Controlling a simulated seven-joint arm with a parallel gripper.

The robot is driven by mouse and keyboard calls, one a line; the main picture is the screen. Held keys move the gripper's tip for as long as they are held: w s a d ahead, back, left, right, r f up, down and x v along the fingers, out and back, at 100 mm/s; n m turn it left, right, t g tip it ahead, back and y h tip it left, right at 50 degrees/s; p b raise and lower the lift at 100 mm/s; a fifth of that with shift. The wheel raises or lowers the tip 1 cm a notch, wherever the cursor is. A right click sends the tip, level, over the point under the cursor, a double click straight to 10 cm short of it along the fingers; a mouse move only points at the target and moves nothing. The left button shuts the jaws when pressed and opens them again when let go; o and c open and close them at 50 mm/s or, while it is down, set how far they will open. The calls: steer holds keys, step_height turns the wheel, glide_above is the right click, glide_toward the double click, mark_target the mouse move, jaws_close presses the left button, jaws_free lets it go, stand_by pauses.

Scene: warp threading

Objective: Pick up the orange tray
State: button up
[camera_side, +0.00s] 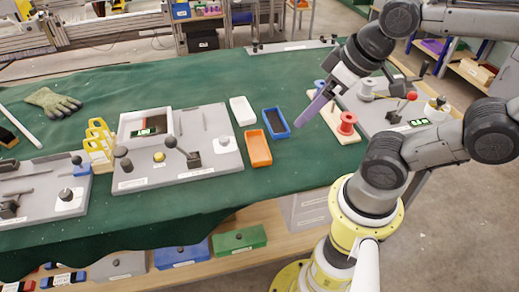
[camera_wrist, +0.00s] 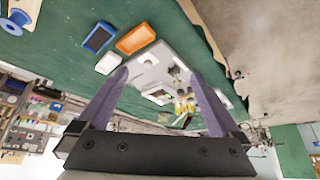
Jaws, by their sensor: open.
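The orange tray (camera_side: 257,149) lies flat and looks empty on the green cloth, just right of the grey panel board. It also shows in the wrist view (camera_wrist: 136,39), near the top and beyond the fingertips. My gripper (camera_side: 311,113) is to the right of the tray in the side view, raised above the cloth and apart from the tray. In the wrist view its two purple fingers (camera_wrist: 158,78) are spread wide with nothing between them.
A blue tray (camera_side: 276,123) and a white tray (camera_side: 242,111) lie close behind the orange one. A grey board (camera_side: 210,165) with levers and knobs stands to its left. A red spool (camera_side: 347,124) is to the right. Green cloth (camera_side: 285,170) is clear in front.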

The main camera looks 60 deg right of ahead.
stand_by(0.4)
steer(key=m+g, duration=0.6)
steer(key=m, duration=0.4)
glide_above(258, 151)
steer(key=f, duration=1.9)
steer(key=shift+w+f, duration=0.15)
steer(key=shift+w, duration=0.1)
steer(key=shift+s+f, duration=0.2)
steer(key=shift+f, duration=1.25)
steer(key=shift+s+f, duration=0.15)
steer(key=shift+f, duration=1.3)
